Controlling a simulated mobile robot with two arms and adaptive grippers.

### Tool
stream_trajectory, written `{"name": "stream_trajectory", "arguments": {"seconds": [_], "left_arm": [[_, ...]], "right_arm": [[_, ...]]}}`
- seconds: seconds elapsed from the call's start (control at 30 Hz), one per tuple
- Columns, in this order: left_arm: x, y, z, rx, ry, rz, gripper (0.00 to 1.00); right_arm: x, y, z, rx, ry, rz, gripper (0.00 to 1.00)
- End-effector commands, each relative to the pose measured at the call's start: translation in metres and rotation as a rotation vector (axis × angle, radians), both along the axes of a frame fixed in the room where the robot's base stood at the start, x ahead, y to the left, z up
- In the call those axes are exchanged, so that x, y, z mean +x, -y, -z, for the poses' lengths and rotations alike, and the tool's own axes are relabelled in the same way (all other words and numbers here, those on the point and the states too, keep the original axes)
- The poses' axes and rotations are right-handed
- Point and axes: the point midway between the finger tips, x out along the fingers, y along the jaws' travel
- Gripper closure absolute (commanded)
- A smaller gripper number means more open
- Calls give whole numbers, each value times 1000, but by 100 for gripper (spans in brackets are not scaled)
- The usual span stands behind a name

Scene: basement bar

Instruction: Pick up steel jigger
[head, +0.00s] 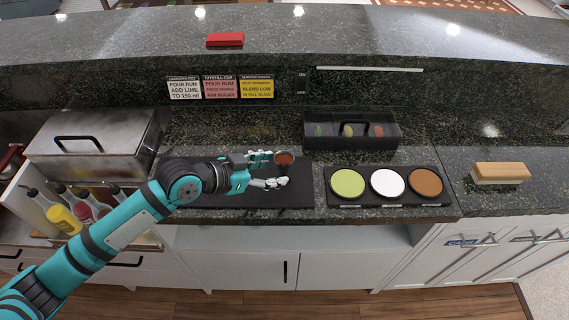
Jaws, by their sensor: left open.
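My left gripper (276,170) reaches in from the left over the dark mat (215,195) on the counter. Its fingers are spread open and point to the right. A small round cup (284,159) with a reddish-brown inside stands at the upper fingertip, partly hidden by it. It may be the steel jigger, but its small size leaves this unclear. I cannot tell whether the fingers touch it. My right gripper is not in view.
A black tray with green, white and brown discs (387,204) lies right of the mat. Behind it is a dark caddy (350,140). A wooden block brush (500,172) is at right. A steel lidded box (95,140) and several bottles (64,218) are at left.

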Motion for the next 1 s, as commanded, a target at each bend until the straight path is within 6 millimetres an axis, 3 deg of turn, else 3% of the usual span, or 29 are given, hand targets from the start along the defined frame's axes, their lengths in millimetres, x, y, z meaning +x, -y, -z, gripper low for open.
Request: {"name": "stream_trajectory", "arguments": {"seconds": [0.4,0.7,1.0], "left_arm": [[22,30,31,-1,0,0,41],[25,34,36,1,1,0,41],[25,34,35,1,1,0,78]], "right_arm": [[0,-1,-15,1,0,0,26],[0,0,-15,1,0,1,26],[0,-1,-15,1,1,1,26]]}}
